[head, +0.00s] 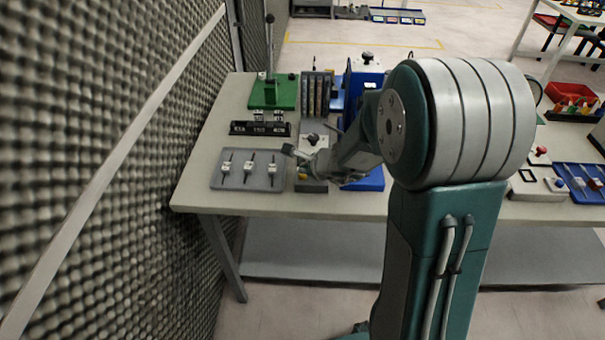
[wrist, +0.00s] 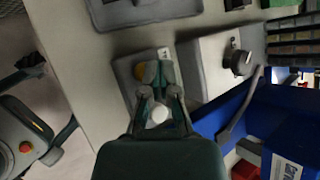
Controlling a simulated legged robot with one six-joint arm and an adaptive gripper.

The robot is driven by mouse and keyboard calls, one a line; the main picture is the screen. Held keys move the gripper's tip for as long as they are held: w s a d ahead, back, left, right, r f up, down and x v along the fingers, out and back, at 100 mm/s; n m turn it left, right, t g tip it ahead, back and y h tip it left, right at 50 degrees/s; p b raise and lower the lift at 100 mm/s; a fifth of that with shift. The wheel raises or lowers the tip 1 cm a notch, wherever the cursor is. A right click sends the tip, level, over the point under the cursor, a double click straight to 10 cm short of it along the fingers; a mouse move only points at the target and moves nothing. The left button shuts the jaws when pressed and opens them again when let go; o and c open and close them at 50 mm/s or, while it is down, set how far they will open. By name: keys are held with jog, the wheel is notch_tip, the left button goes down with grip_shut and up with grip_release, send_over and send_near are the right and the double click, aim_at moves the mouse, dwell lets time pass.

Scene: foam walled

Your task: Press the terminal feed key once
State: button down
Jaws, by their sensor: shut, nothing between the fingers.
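In the wrist view a small grey box (wrist: 122,68) with a rounded yellow-orange key (wrist: 148,72) lies under my fingertips. The fingers of my gripper (wrist: 160,80) are shut and empty. They overlap the right side of the key in the picture; I cannot tell whether they touch it. A round white part (wrist: 158,115) shows between the finger links; I cannot tell what it belongs to. In the head view my gripper (head: 300,156) is low over the bench, above the small box (head: 311,186) near the front edge.
A larger grey box with a black knob (wrist: 240,63) stands close to the right of the key box. A foam wall (head: 110,120) borders the bench's left side.

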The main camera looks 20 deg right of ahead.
jog(key=shift+f, duration=0.55)
dwell(0.8)
jog(key=shift+r, duration=0.95)
jog(key=shift+r, duration=0.1)
jog(key=shift+r, duration=2.45)
